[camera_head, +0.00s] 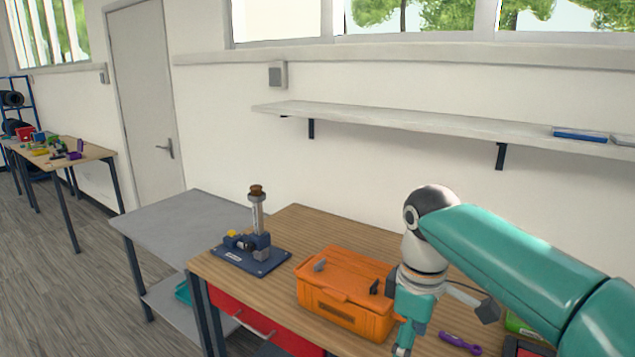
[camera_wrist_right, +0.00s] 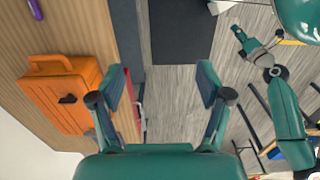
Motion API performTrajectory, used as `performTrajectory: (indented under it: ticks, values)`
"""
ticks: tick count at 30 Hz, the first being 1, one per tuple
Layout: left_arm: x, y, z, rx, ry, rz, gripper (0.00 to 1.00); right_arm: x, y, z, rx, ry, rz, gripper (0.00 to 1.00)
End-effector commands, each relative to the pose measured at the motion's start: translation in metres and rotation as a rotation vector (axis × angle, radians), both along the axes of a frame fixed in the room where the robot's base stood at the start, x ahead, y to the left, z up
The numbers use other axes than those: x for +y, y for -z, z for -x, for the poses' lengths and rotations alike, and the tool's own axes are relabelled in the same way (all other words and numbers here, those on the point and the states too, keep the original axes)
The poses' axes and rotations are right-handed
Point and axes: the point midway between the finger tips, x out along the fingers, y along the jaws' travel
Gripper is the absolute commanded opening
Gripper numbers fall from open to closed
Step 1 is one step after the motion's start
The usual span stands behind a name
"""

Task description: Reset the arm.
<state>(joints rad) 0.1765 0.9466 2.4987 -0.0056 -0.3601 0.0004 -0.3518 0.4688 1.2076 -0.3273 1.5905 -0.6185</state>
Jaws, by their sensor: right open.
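My right arm comes in from the right in the head view. Its gripper (camera_head: 404,338) hangs down in front of the right end of an orange toolbox (camera_head: 342,290) and partly hides it. In the right wrist view my right gripper (camera_wrist_right: 162,82) is open, its two fingers wide apart with nothing between them. The toolbox shows there left of the fingers (camera_wrist_right: 58,98). My left arm shows only at the right of the wrist view, with its gripper (camera_wrist_right: 240,36) small and far off; its jaws cannot be made out.
The toolbox stands on a wooden workbench (camera_head: 300,222). A blue-based press (camera_head: 252,252) stands left of it, and a purple tool (camera_head: 460,343) lies to the right. A grey table (camera_head: 180,218) adjoins the bench. A wall shelf (camera_head: 400,118) runs above. Floor is clear at the left.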

Motion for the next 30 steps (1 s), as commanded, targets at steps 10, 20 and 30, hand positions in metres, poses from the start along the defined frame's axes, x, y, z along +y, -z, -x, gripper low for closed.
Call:
performTrajectory:
  ticks: [10, 20, 30]
  values:
    - [0.0, 0.0, 0.0, -0.001, 0.0, 0.0, 0.4, 0.016, 0.084, -0.018, 0.017, 0.074, -0.054, 0.77]
    - [0.0, 0.0, 0.0, 0.0, 0.0, 0.0, 0.4, 0.029, 0.226, -0.007, 0.064, 0.278, -0.168, 0.77]
    - [0.0, 0.0, 0.0, 0.0, 0.0, 0.0, 0.4, 0.03, 0.401, 0.112, 0.149, 0.824, -0.319, 0.77]
